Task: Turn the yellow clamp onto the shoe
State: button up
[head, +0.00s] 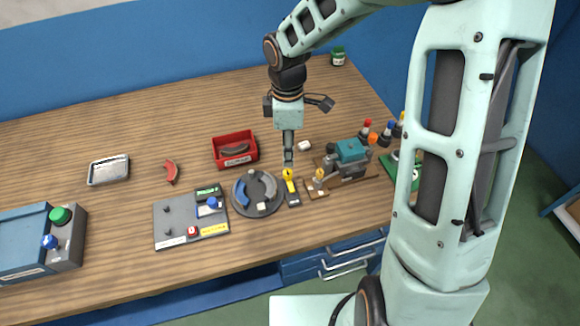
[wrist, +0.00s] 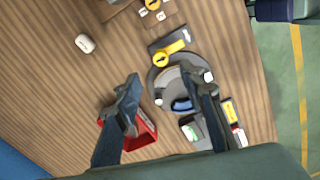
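The yellow clamp (head: 288,175) sits on a narrow dark base just right of the round grey plate (head: 257,209). It also shows in the wrist view (wrist: 173,46), lying beside the plate's edge. On the plate are a blue curved shoe (head: 242,193) and a grey curved piece (head: 269,183); the blue shoe is partly hidden by a finger in the wrist view (wrist: 182,105). My gripper (head: 288,157) hangs above the table, behind the clamp in the head view. In the wrist view its fingers (wrist: 165,92) are apart with nothing between them.
A red bin (head: 235,162) holding a dark curved piece stands behind the plate. A grey panel (head: 175,240) with buttons lies left of the plate. A second yellow part on a small brown board (head: 314,194) and a teal-topped machine (head: 350,151) stand right. A white piece (head: 304,145) lies behind.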

aim_at(288, 172)
notch_tip(288, 172, down, 9)
jog(key=shift+r, duration=0.1)
dwell(0.3)
grip_shut()
